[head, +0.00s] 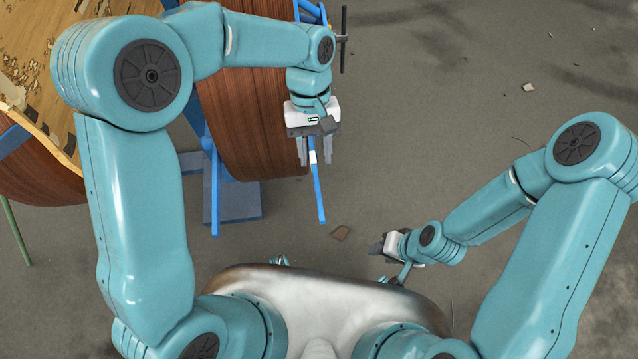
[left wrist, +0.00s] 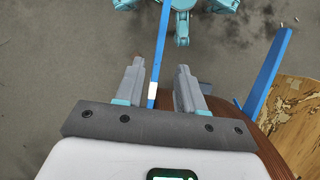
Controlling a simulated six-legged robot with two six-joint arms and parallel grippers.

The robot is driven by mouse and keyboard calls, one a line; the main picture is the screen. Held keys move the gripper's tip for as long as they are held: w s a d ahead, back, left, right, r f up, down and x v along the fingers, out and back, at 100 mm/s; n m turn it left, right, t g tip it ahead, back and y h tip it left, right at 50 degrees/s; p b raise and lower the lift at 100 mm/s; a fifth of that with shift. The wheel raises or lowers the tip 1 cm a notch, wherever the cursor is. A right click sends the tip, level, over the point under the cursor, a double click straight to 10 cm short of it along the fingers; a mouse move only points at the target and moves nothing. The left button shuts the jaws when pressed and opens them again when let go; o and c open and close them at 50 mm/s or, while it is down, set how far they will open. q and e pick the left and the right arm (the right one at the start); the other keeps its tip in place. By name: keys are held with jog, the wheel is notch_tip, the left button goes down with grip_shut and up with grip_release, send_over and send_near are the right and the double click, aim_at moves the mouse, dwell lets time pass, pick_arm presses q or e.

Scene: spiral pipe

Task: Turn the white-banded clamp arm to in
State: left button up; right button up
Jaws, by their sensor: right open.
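The white-banded clamp arm (head: 319,198) is a thin blue bar with a white band near my left gripper. It hangs beside the brown pipe's right edge, its free end toward me. My left gripper (head: 316,163) points down over the band, with its fingers on either side of the bar. In the left wrist view, the blue bar (left wrist: 158,55) and its white band lie between the fingers (left wrist: 158,80), with gaps visible on both sides. My right gripper (head: 378,247) is open and empty, low over the floor, far from the clamp arm.
The large brown ribbed pipe (head: 250,125) stands at left, with a worn wooden panel (head: 40,60). Another blue bar (head: 215,195) hangs left of the clamp arm, near a blue base (head: 235,200). A dark rod (head: 344,40) stands near my left wrist. The floor at right is mostly clear.

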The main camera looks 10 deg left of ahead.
aim_at(318, 189)
pick_arm(q)
jog(key=b+x, duration=0.1)
jog(key=x, duration=0.9)
jog(key=shift+s+f, duration=0.1)
grip_shut()
